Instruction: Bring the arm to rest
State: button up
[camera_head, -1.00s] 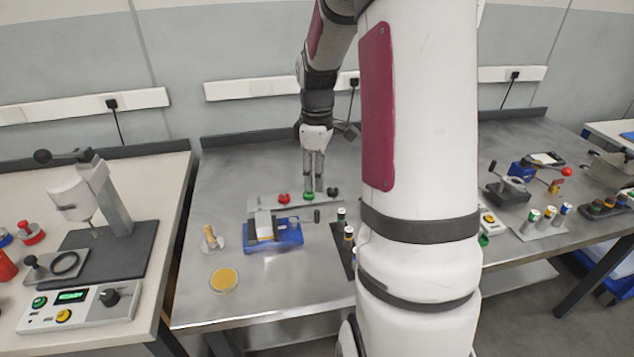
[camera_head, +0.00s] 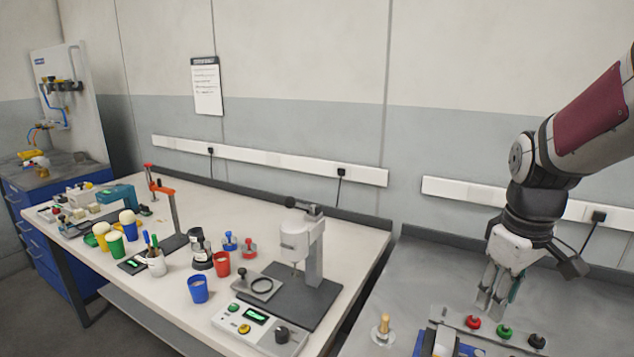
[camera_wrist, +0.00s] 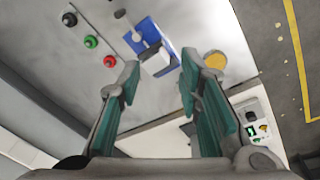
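My gripper (camera_head: 490,303) hangs at the right in the head view, fingers down, above the grey metal table. It is near the bar (camera_head: 470,320) with red, green and black knobs; I cannot tell its exact height. In the wrist view my gripper (camera_wrist: 158,88) has its two teal-padded fingers well apart, with nothing between them. The red knob (camera_wrist: 109,61), green knob (camera_wrist: 90,41) and black knob (camera_wrist: 69,19) show left of the fingers. My arm comes in from the upper right of the head view; its upper part is out of frame.
Left is a white bench with a press (camera_head: 300,240), red cup (camera_head: 221,264) and blue cup (camera_head: 198,288). The wall is behind.

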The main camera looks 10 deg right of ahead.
jog(key=s+a+r+m+t+y, duration=0.1)
jog(key=s+a+r+m+t, duration=0.2)
jog(key=s+a, duration=1.1)
notch_tip(320, 180, up, 2)
jog(key=shift+s+a+r+m, duration=0.1)
jog(key=shift+s+a+m, duration=0.05)
jog(key=shift+a+m, duration=0.25)
